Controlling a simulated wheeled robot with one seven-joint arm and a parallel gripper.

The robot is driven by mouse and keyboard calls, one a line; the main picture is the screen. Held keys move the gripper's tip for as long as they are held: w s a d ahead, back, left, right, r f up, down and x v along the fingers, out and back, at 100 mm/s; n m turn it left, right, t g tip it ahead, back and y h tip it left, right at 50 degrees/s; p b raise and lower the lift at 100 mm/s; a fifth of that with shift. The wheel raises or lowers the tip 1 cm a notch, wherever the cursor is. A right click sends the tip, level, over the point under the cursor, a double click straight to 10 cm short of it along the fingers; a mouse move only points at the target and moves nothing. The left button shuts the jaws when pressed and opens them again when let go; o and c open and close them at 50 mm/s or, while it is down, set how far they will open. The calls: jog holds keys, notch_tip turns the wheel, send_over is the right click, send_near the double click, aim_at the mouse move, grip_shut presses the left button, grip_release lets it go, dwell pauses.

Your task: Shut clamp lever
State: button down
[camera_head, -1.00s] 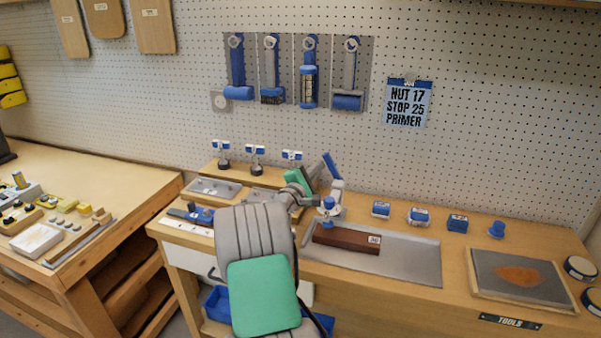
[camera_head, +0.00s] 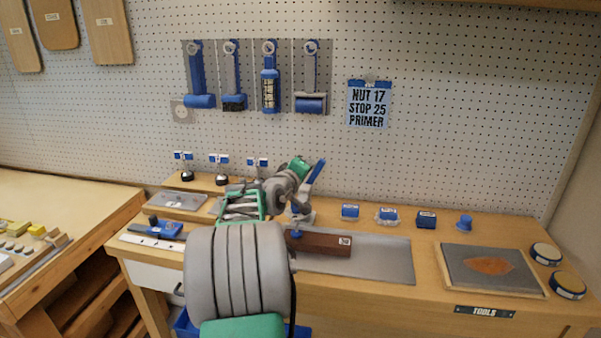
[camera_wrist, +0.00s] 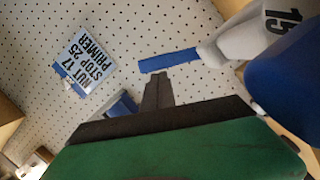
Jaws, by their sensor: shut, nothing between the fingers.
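The clamp's blue lever handle (camera_head: 317,171) stands raised, its top leaning right, above the clamp (camera_head: 301,213) at the left end of a brown block (camera_head: 325,246). In the wrist view the blue handle (camera_wrist: 170,61) and its pale arm (camera_wrist: 240,36) lie just beyond the fingers. My gripper (camera_wrist: 158,88) is shut and empty, its dark fingertips just below the handle's left part; I cannot tell whether they touch. In the head view its green body shows immediately left of the lever, and the fingertips cannot be made out.
A grey metal plate (camera_head: 385,258) lies under the block. Small blue-topped items, including a blue knob (camera_head: 464,222), stand to the right. A framed board (camera_head: 455,265) and round tins (camera_head: 567,284) are further right. The pegboard (camera_head: 450,130) with hanging tools rises behind.

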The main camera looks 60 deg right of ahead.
aim_at(320, 169)
jog(key=shift+s+d+f+m+t+y+b, duration=0.15)
jog(key=shift+s+d+f+m+t+b, duration=0.1)
jog(key=shift+s+m+b, duration=0.55)
jog(key=shift+s+d+f+m+t+y+b, duration=0.1)
jog(key=shift+s+f+m+t+y+b, duration=0.1)
jog(key=shift+s+m+b, duration=0.55)
jog(key=shift+w, duration=0.15)
jog(key=w+r, duration=0.1)
jog(key=w+a+r+p, duration=0.1)
jog(key=w+r, duration=0.1)
jog(key=shift+a+r, duration=0.15)
jog(key=shift+r, duration=0.05)
jog(key=a+r, duration=0.1)
jog(key=a, duration=0.8)
jog(key=shift+s+a+r, duration=0.15)
jog(key=shift+s, duration=0.3)
